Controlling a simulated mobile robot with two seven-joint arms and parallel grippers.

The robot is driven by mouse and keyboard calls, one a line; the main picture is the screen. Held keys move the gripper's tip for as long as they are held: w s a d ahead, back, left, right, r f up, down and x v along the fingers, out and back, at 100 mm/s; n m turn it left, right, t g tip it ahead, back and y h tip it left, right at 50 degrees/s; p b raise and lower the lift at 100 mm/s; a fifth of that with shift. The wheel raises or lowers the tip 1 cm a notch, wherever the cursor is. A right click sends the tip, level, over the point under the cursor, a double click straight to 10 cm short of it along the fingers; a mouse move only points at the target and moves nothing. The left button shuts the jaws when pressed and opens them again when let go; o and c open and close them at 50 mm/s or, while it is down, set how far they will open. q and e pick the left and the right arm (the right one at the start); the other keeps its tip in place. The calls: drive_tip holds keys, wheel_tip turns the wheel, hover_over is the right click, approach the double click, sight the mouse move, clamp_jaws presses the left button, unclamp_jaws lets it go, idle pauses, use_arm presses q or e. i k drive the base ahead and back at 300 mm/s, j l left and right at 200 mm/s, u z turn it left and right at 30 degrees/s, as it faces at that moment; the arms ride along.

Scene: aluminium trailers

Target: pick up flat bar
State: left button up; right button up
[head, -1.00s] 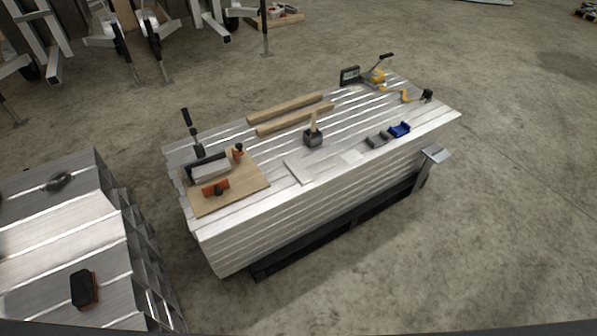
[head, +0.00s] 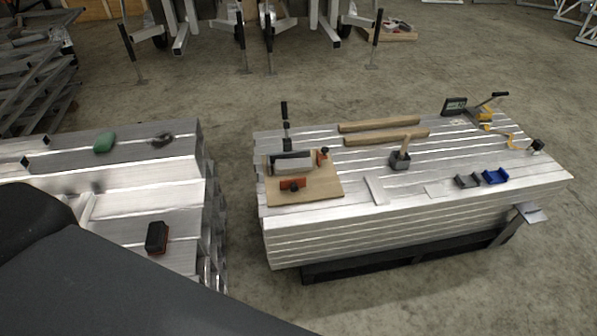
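A short, pale metal flat bar (head: 376,190) lies near the front edge of the stack of aluminium profiles (head: 330,235) on the right, just right of a wooden board (head: 325,193). It lies flat, with nothing on top of it. A second thin, pale flat piece (head: 436,190) lies further right, and its outline is hard to make out against the profiles. Neither of my grippers shows in the head view. A large dark shape fills the lower left and hides part of the left stack.
The board carries a clamped block (head: 293,163) and orange-black clamps. A left stack (head: 150,190) holds a brush (head: 157,237) and green item (head: 104,142).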

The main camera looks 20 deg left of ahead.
sight(379, 197)
drive_tip(key=i+l+u, duration=0.35)
drive_tip(key=i+l, duration=0.4)
drive_tip(key=i+l+u, duration=0.3)
drive_tip(key=i+l, duration=0.55)
drive_tip(key=l, duration=0.2)
